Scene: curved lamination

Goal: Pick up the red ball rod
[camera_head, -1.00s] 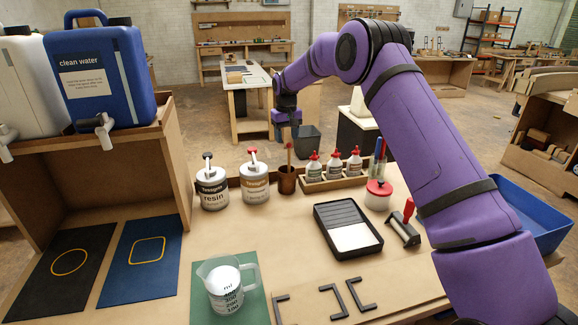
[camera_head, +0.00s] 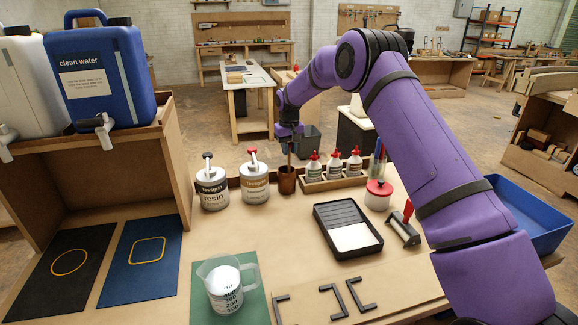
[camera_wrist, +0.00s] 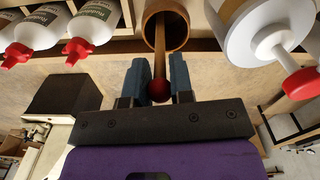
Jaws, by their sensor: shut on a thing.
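The red ball rod (camera_wrist: 159,89) has a thin wooden shaft with a dark red ball on its end. It stands in a brown cup (camera_head: 287,182) on the workbench, its lower end hidden inside; the cup's round mouth also shows in the wrist view (camera_wrist: 181,36). My gripper (camera_wrist: 158,62) is shut on the rod near its ball end, one dark blue-grey finger on each side. In the head view my gripper (camera_head: 289,138) is above the cup, covering the ball, with the shaft (camera_head: 290,158) showing below.
A resin can (camera_head: 212,190) and a second pump can (camera_head: 255,184) stand left of the cup. A wooden rack (camera_head: 338,182) of red-capped bottles stands close on the right. A black tray (camera_head: 348,229) and measuring jug (camera_head: 229,284) are nearer; bare bench lies between them.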

